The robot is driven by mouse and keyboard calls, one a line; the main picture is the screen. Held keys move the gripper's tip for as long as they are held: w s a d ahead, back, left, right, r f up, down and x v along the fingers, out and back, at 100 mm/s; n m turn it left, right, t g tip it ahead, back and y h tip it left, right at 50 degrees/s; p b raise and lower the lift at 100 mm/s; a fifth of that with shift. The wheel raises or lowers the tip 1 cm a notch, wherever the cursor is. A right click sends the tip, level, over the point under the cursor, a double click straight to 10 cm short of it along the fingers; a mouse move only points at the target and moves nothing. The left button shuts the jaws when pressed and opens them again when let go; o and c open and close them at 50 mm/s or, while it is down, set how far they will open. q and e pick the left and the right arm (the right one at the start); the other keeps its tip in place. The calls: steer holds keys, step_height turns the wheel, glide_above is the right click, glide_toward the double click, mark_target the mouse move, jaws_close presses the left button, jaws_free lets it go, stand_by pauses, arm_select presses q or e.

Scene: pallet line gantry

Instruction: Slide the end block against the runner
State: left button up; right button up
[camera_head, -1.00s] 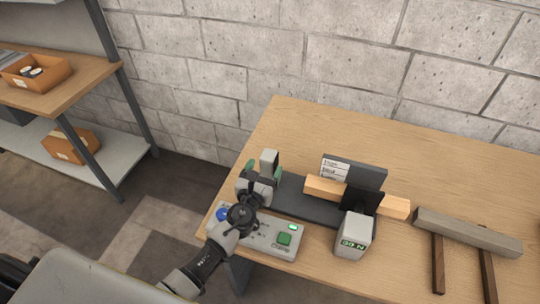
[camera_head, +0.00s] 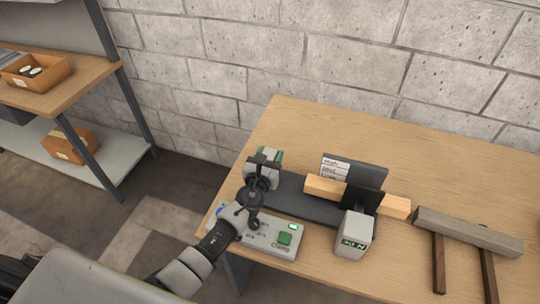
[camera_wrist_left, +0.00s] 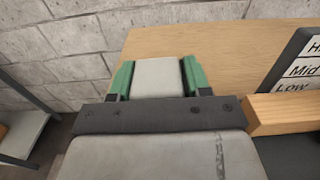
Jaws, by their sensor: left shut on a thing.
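My left gripper (camera_head: 264,160) is at the left end of a dark bed (camera_head: 308,208) on the table. Its green fingers show in the left wrist view (camera_wrist_left: 157,80), shut on a pale grey block, which I take as the end block (camera_wrist_left: 158,77). The runner appears to be the light wooden bar (camera_head: 324,187), which passes behind a black upright plate. A visible gap lies between my gripper and the bar's left end. The bar also shows at the right in the wrist view (camera_wrist_left: 285,113). The block's underside is hidden. My right gripper is not in view.
A control panel (camera_head: 262,239) with a green Clamp button stands in front. A grey display box (camera_head: 353,237) is right of it. A sign (camera_head: 344,170) reads High, Mid, Low. A grey beam (camera_head: 468,233) with dark wooden legs lies right. The table's back is clear.

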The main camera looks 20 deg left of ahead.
arm_select(q)
steer(key=c, duration=0.4)
steer(key=shift+o, duration=0.2)
steer(key=d, duration=0.9)
steer(key=shift+s+d, duration=0.15)
steer(key=shift+s, duration=0.05)
steer(key=o, duration=1.3)
steer(key=shift+d, duration=0.2)
steer(key=shift+a, duration=0.1)
steer(key=shift+s, duration=0.1)
steer(key=s, duration=1)
steer(key=shift+s+a+b, duration=0.15)
steer(key=shift+s+b, duration=0.15)
